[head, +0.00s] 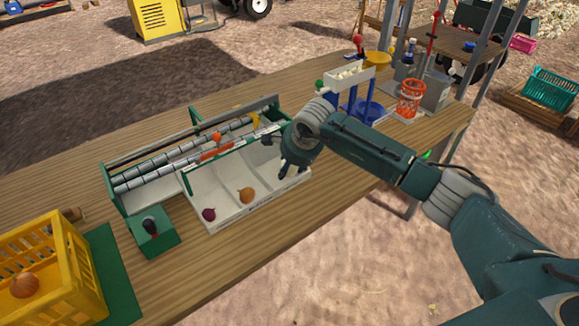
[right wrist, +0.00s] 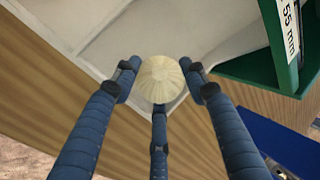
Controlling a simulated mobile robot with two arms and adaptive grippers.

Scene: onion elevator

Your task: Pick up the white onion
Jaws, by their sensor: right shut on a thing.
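The white onion (right wrist: 160,76) is pale and round in the right wrist view, between the blue fingers of my right gripper (right wrist: 161,88). The fingers close around it from two sides and from below. It is over the corner of a white tray compartment; I cannot tell whether it touches the tray floor. In the head view my right gripper (head: 291,172) reaches down into the right end of the white tray (head: 226,208), and the onion is hidden there. A red onion (head: 208,214) and a yellow-brown onion (head: 246,195) lie in the other compartments. My left gripper is not in view.
A green-framed roller conveyor (head: 150,180) stands behind the tray. A yellow crate (head: 75,262) with an onion is at the front left. Blue-legged stand (head: 345,78) and orange basket (head: 411,98) stand at the right. Table (head: 340,190) in front of the tray is clear.

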